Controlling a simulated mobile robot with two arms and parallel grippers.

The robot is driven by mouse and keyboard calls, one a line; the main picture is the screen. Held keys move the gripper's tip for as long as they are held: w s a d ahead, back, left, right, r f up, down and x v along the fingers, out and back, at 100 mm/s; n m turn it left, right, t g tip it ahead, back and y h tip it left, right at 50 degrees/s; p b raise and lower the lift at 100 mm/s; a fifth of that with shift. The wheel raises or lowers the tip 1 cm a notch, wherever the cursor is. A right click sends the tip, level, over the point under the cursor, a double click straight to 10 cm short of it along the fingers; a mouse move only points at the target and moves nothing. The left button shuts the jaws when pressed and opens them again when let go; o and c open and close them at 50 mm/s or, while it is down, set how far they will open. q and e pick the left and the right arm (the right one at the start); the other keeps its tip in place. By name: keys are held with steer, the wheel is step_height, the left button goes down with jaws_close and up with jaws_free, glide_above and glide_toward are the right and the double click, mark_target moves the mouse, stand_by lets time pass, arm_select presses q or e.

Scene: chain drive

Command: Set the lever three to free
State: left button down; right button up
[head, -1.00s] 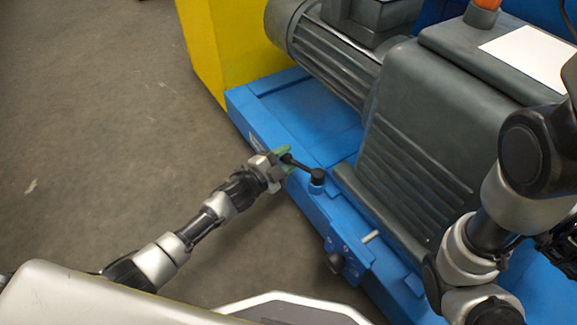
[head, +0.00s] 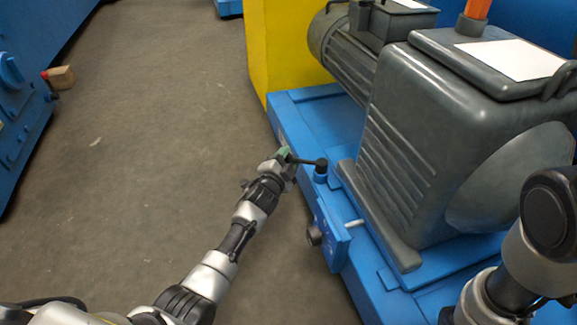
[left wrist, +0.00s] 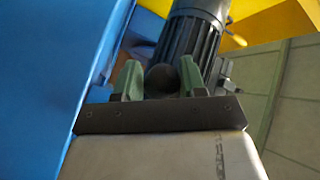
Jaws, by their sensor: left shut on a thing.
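A black lever (head: 308,161) stands on a short pivot post at the near edge of the blue machine base (head: 300,95). Its arm points left, out past the edge. My left gripper (head: 285,154) is shut on the lever's outer end. In the left wrist view, the green fingers of my left gripper (left wrist: 160,80) sit on both sides of the dark round knob (left wrist: 161,78). I cannot read a number at the lever. My right gripper is out of view; only part of that arm shows at the right.
A large grey machine housing (head: 430,130) and a ribbed motor (head: 345,55) stand on the base beyond the lever. A dark knob (head: 314,236) and a pale pin (head: 354,223) sit nearer along the edge.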

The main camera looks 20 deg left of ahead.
arm_select(q)
steer(key=shift+a+r, duration=0.1)
steer(key=shift+r, duration=0.2)
steer(key=c, duration=0.7)
jaws_free()
steer(key=shift+f, duration=0.1)
steer(key=shift+s+f, duration=0.1)
